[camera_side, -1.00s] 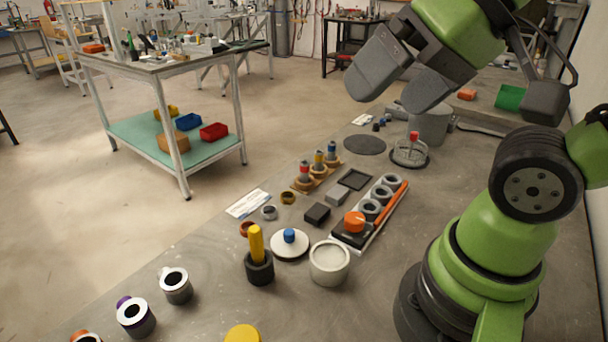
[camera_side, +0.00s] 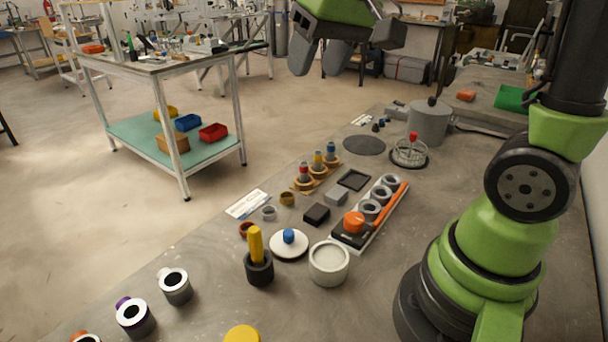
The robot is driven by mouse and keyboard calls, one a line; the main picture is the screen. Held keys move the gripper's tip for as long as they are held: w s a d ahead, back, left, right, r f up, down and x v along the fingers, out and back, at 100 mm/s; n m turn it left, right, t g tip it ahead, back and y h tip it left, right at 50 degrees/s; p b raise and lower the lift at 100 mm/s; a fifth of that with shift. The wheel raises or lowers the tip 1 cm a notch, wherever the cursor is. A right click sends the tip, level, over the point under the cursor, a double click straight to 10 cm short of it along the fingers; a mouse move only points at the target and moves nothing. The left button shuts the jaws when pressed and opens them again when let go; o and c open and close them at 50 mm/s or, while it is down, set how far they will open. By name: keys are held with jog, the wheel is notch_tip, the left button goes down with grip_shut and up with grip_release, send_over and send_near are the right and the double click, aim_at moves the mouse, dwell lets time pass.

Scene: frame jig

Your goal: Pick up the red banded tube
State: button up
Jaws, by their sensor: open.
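The red banded tube (camera_side: 304,170) stands upright in the near-left place of a small wooden rack (camera_side: 301,187). A yellow banded tube (camera_side: 318,161) and a blue banded tube (camera_side: 331,151) stand behind it in the same rack. My gripper (camera_side: 317,62) is at the top of the view, well above the table level, with its two grey fingers apart and nothing between them. It is clear of all the tubes.
Around the rack are a black block (camera_side: 317,214), a grey block (camera_side: 337,197), a black tray (camera_side: 354,180) and a white holder with grey rings (camera_side: 364,241). A dark round mat (camera_side: 364,145) lies behind. A yellow peg (camera_side: 255,243) stands in a black cup nearer.

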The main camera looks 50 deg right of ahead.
jog(key=w+d+f+g, duration=0.2)
jog(key=w+d+f, duration=0.2)
jog(key=w, duration=0.2)
jog(key=g, duration=0.2)
send_over(304, 163)
jog(key=shift+n+h, duration=0.3)
notch_tip(304, 163, down, 14)
jog(key=shift+f, duration=0.2)
notch_tip(304, 163, down, 5)
jog(key=shift+d+r, duration=0.15)
jog(key=shift+r, duration=0.05)
notch_tip(304, 163, down, 6)
jog(key=shift+r, duration=0.1)
jog(key=shift+w, duration=0.1)
grip_shut()
